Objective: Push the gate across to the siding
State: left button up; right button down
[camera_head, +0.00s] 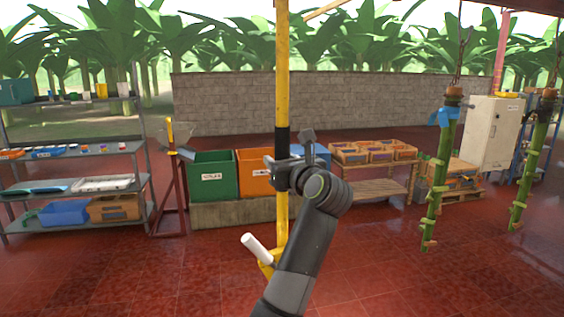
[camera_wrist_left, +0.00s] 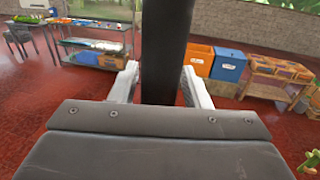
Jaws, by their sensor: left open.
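A yellow upright pole (camera_head: 282,75) with a black band, which I take for the gate's handle, hangs down in the middle of the head view. Near its lower end is a yellow bracket with a white cylinder (camera_head: 257,248). My left gripper (camera_head: 283,168) is at the black band, its arm rising from below. In the left wrist view the black band (camera_wrist_left: 166,50) stands upright between the two spread fingers of my left gripper (camera_wrist_left: 160,82), with gaps on both sides. The siding cannot be made out. My right gripper is out of view.
Two green stems (camera_head: 438,180) (camera_head: 528,160) hang from chains at the right. Behind the pole stand green (camera_head: 213,178) and orange bins on a low block. A shelf rack (camera_head: 80,150) is at the left, a crate table (camera_head: 372,172) right of centre. The red floor in front is clear.

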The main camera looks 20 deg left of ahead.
pick_arm(q)
jog(key=shift+o, duration=0.7)
jog(key=shift+w+a+f, duration=0.1)
jog(key=shift+w, duration=0.05)
jog(key=b+v, duration=1.3)
jog(key=v, duration=0.4)
jog(key=shift+b, duration=0.4)
